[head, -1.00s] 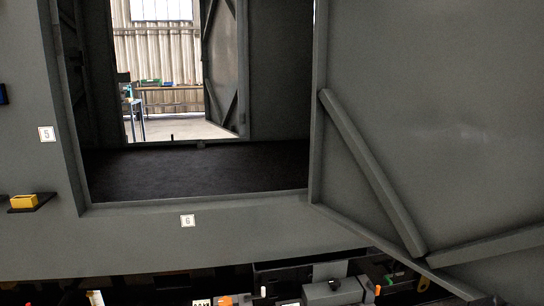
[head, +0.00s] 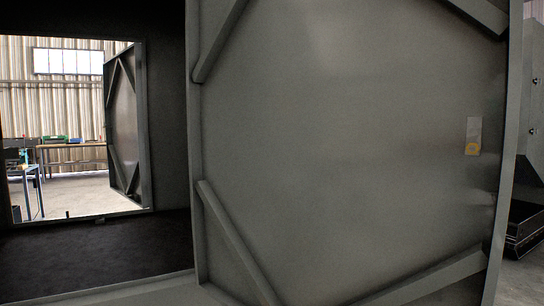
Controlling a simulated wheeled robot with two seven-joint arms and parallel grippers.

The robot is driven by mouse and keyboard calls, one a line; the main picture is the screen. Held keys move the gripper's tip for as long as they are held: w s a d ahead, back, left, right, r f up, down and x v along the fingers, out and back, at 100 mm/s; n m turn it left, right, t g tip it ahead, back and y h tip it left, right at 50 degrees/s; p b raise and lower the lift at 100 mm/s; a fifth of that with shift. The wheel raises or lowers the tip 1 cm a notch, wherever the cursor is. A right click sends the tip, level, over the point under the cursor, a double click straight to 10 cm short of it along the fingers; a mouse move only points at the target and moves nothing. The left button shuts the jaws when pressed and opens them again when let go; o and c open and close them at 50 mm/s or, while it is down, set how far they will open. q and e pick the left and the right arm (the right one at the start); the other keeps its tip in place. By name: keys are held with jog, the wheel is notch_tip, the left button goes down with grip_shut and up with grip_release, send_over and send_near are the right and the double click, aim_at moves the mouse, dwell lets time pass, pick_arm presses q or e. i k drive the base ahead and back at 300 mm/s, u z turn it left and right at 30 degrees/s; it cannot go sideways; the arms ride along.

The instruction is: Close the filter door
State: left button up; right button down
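The filter door (head: 350,140) is a large grey panel with diagonal braces and a raised rim. It stands open and fills the middle and right of the head view, with its inner face towards me. Its left edge meets the opening of the enclosure (head: 95,258), whose dark floor shows at the lower left. A small pale plate with a yellow mark (head: 473,137) sits near the door's right edge. Neither of my grippers is in view.
Right of the filter door are grey machinery and a dark object (head: 524,228) on the floor.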

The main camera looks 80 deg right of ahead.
aim_at(328, 164)
jog(key=u, duration=0.95)
jog(key=k, duration=2.9)
jog(key=z, duration=1.8)
jog(key=i, duration=0.55)
jog(key=u, duration=0.1)
